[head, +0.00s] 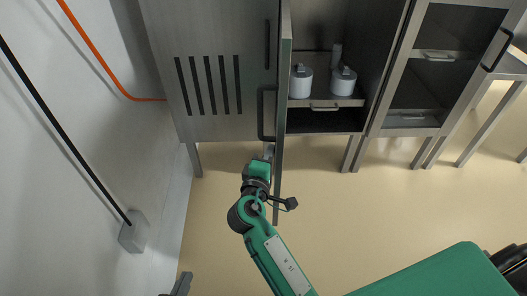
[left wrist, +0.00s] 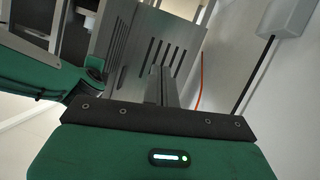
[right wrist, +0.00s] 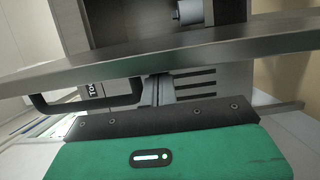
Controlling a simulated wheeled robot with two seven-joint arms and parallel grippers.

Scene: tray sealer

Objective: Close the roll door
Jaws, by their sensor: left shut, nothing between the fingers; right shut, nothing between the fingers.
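The roll door (head: 284,90) stands swung open, seen nearly edge-on in the head view, at the left side of the open compartment. Its black bar handle (head: 262,115) is on its left face; the handle (right wrist: 85,103) also shows in the right wrist view. My right gripper (head: 269,151) is shut and empty, on the handle side of the door, close to the door and just below the handle. I cannot tell whether it touches the door. My left gripper (head: 180,284) is shut and empty at the bottom edge of the head view, well away from the door.
The open compartment (head: 322,105) holds white cylindrical items (head: 301,82) on a shelf. A slotted grey panel (head: 215,95) is on the left, beside a wall with an orange cable (head: 98,55). A glass-fronted cabinet (head: 430,70) stands right. The floor in front is clear.

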